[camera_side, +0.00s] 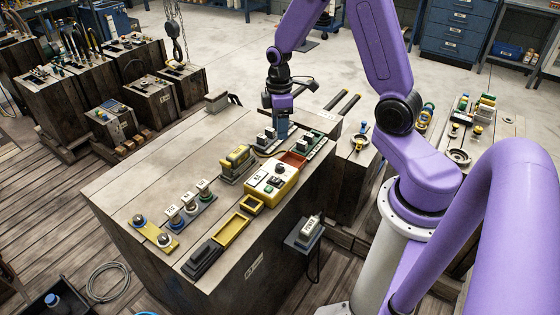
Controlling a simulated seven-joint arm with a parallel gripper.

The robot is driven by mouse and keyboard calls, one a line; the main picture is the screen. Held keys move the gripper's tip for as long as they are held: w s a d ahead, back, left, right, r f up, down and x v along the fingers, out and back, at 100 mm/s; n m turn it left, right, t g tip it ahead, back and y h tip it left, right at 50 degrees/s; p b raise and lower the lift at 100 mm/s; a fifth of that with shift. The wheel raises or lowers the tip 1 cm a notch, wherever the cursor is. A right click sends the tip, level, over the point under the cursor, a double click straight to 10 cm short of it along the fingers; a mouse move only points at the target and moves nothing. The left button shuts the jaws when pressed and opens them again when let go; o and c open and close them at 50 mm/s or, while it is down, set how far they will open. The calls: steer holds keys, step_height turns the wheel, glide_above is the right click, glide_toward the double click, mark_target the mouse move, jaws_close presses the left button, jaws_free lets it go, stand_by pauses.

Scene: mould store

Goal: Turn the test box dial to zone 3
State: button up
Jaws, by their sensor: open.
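The yellow test box (271,188) sits on the wooden bench top near its right end. A dark round dial (280,169) shows on its upper face, with small pale labels beside it. The dial's pointing direction and zone marks are too small to read. My gripper (282,134) is above the bench, behind the test box in the picture, pointing down. It is apart from the dial, and nothing shows between its fingers. The fingertips are small and partly lost against the dark parts behind them.
A yellow tray (231,230) and a dark block (202,259) lie in front. A reddish tray (293,159) is close behind the box. The bench top (165,165) is bare at left.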

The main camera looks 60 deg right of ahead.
mark_target(280, 165)
step_height(280, 165, down, 13)
steer(key=shift+s+a+f, duration=0.15)
steer(key=shift+f, duration=0.05)
stand_by(0.4)
jaws_close()
